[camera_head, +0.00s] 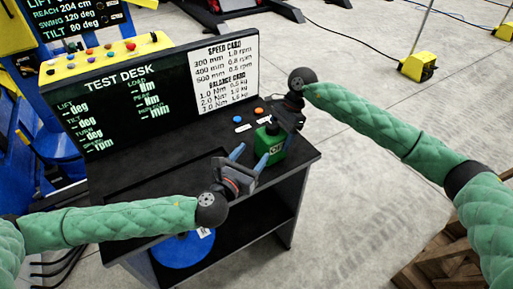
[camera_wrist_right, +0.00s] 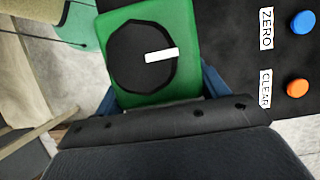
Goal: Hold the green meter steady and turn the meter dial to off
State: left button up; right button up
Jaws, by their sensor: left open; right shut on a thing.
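The green meter (camera_head: 272,146) stands on the front right part of the black desk top. In the right wrist view the meter (camera_wrist_right: 186,30) fills the upper middle, with a black dial (camera_wrist_right: 128,60) on its face. A white pointer bar (camera_wrist_right: 161,55) on the dial points to the right of that picture. My right gripper (camera_head: 271,121) is shut on the meter, with blue fingers on both sides; its fingertips are mostly hidden. My left gripper (camera_head: 251,154) is open and empty, its blue fingers close in front of the meter's left side. I cannot tell whether they touch it.
The test desk screen (camera_head: 150,95) stands behind the meter. A blue button (camera_wrist_right: 303,22) and an orange button (camera_wrist_right: 297,88) are beside the meter. A blue disc (camera_head: 183,250) is below the desk top. The desk's left top is clear.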

dwell(0.4)
jog(key=o, duration=1.3)
jog(key=shift+r, duration=0.1)
